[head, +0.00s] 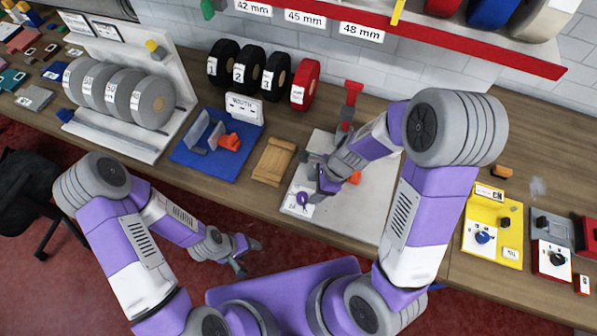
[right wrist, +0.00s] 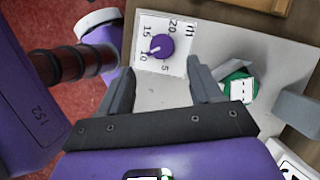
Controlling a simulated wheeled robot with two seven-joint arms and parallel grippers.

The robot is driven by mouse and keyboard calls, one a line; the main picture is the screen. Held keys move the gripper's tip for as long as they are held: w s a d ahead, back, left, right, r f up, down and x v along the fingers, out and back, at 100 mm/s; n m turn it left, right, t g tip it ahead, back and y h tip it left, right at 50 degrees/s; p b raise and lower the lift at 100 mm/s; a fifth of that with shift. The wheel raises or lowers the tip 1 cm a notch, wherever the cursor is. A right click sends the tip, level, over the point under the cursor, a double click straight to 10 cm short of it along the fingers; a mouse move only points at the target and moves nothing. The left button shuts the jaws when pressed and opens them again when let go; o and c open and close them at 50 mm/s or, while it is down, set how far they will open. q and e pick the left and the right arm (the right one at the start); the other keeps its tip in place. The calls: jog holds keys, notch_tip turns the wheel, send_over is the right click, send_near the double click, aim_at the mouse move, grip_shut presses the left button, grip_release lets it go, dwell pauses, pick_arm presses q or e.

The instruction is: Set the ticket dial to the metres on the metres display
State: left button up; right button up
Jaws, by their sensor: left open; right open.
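The ticket dial is a purple knob (right wrist: 160,46) on a white square card (right wrist: 180,67) marked 5, 10, 15 and 20. Its pale pointer mark faces lower left, seemingly between 10 and 15 and nearer 10. The dial also shows in the head view (head: 302,198), at the front left of a pale board (head: 345,222). My right gripper (right wrist: 163,82) is open and empty, with its fingertips just short of the dial. It also shows in the head view (head: 317,185). My left gripper (head: 241,262) is open, away from the bench. I cannot make out a metres display.
A green piece with a white face (right wrist: 238,88) lies beside my right gripper's finger. A red-topped post (head: 351,95) stands behind my right arm. A wooden block (head: 273,161) and a blue board (head: 205,160) lie left; a yellow unit (head: 507,236) stands right.

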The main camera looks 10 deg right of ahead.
aim_at(303, 196)
jog(key=shift+w+a+f+b, duration=0.2)
jog(key=shift+w+f+b, duration=0.15)
jog(key=shift+w+f, duration=0.2)
jog(key=x, duration=0.1)
jog(key=b+x, duration=0.1)
jog(key=x, duration=0.1)
jog(key=b+x, duration=0.1)
jog(key=x, duration=0.1)
jog(key=shift+s+f, duration=0.1)
jog(key=shift+s, duration=0.3)
jog(key=shift+w+a+f+b, duration=0.15)
jog(key=shift+a+f+b, duration=0.1)
jog(key=shift+f+b, duration=0.2)
pick_arm(q)
notch_tip(303, 196, down, 3)
jog(key=shift+w+f, duration=0.15)
jog(key=shift+f, duration=0.05)
pick_arm(e)
jog(key=c, duration=1)
pick_arm(q)
jog(key=shift+r, duration=0.1)
pick_arm(e)
jog(key=shift+c, duration=0.2)
pick_arm(q)
jog(key=shift+r, duration=0.1)
